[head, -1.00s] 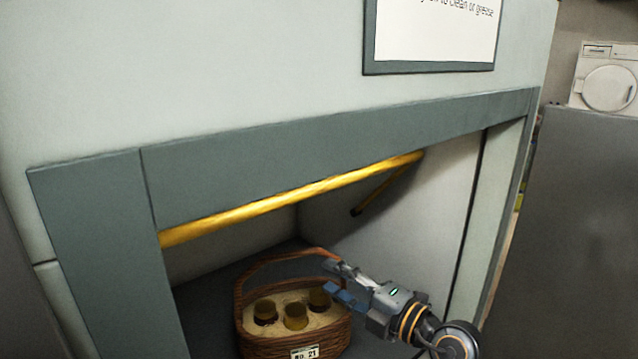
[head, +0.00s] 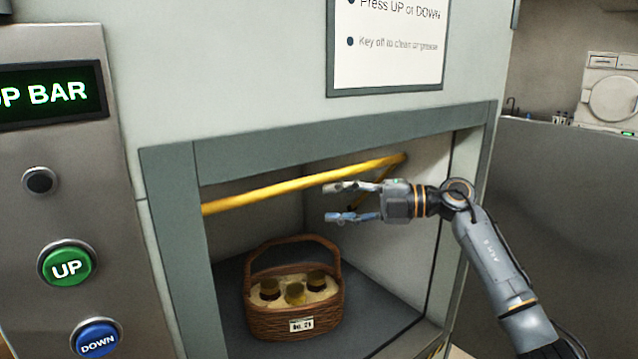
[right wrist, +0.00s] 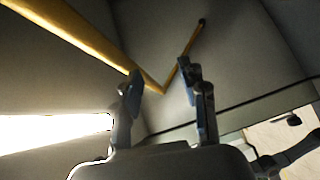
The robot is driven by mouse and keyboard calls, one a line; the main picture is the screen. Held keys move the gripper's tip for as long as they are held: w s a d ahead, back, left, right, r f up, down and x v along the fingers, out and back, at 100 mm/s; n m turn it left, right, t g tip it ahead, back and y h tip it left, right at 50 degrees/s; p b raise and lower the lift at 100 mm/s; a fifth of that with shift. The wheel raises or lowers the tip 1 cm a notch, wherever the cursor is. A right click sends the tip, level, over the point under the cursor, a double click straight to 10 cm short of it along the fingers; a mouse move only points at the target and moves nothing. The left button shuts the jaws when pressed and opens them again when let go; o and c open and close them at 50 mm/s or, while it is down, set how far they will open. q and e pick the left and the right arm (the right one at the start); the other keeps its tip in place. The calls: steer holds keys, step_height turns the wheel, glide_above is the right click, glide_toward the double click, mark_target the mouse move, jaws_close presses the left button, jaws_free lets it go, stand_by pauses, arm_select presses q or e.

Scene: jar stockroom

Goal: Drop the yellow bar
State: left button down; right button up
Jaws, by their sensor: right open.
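The yellow bar (head: 275,190) runs across the upper part of the recess opening, rising to the right. It also crosses the right wrist view (right wrist: 75,35), with its bend showing beyond my fingers. My right gripper (head: 338,202) is open and empty in front of the opening, just below the bar's right part. In the right wrist view, its two fingertips (right wrist: 160,78) are apart with nothing between them. I cannot tell whether a finger touches the bar. My left gripper is not in view.
A wicker basket (head: 262,322) with several dark-lidded jars stands on the recess floor. A steel panel at left has a green UP button (head: 67,264), a blue DOWN button (head: 96,339) and a lit display (head: 50,95). A notice (head: 388,50) hangs above.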

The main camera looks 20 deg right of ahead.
mark_target(324, 179)
steer(key=d+r, duration=0.1)
steer(key=r, duration=0.1)
steer(key=w+d+r, duration=0.1)
steer(key=d+r, duration=0.1)
steer(key=shift+d+r, duration=0.1)
steer(key=shift+d, duration=0.1)
steer(key=shift+w+a+r+y+p, duration=0.15)
steer(key=shift+a+y+p, duration=0.15)
steer(key=shift+a+p, duration=0.2)
steer(key=p+x, duration=0.2)
steer(key=x, duration=0.3)
steer(key=shift+a, duration=0.1)
steer(key=shift+w+a, duration=0.15)
steer(key=shift+a, duration=0.3)
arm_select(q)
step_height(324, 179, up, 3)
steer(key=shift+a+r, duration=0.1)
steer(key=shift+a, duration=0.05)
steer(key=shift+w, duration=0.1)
arm_select(e)
steer(key=shift+f, duration=0.25)
jaws_close()
